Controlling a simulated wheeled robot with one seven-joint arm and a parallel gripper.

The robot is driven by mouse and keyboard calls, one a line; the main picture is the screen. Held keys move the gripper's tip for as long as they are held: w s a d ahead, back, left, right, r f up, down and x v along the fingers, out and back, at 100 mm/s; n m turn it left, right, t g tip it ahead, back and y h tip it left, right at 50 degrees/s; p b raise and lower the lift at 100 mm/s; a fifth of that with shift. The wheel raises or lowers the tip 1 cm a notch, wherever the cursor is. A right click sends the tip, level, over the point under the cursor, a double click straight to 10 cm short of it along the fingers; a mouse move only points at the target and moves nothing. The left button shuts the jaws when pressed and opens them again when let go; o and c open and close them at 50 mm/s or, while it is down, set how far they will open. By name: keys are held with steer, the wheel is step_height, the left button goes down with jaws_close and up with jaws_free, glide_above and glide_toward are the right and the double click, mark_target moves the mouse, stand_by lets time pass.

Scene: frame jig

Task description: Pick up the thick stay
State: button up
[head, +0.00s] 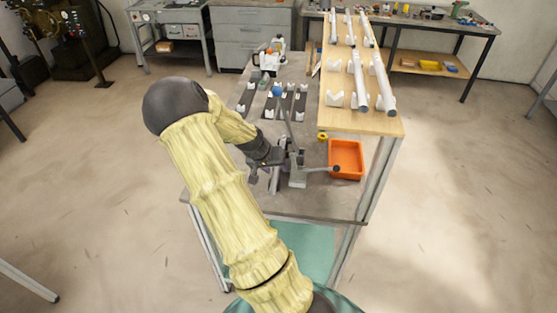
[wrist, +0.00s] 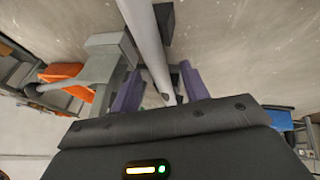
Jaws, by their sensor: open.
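My gripper (head: 270,167) is over the near part of the grey bench. In the wrist view its two purple fingers (wrist: 161,75) are open, one on each side of a pale round tube (wrist: 147,38). The tube passes between the fingers, with no clear contact. It appears to be the stay at hand, but I cannot tell its thickness against others. A grey clamp with a lever (head: 298,176) stands just right of my gripper, and it also shows in the wrist view (wrist: 104,66). My arm and gripper hide much of the tube in the head view.
An orange bin (head: 346,160) sits right of the clamp. A raised wooden shelf (head: 373,122) on the right carries several white tubes in white cradles. Dark jig plates with white V-blocks (head: 270,113) lie farther back on the bench.

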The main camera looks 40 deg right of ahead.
jaws_close()
steer(key=shift+r, duration=0.15)
steer(key=shift+r, duration=0.65)
step_height(320, 180, up, 2)
steer(key=shift+r+b, duration=0.1)
steer(key=shift+b, duration=0.25)
steer(key=s+a, duration=1.1)
steer(key=a, duration=0.2)
steer(key=shift+s+a+b, duration=0.35)
steer(key=shift+b, duration=0.1)
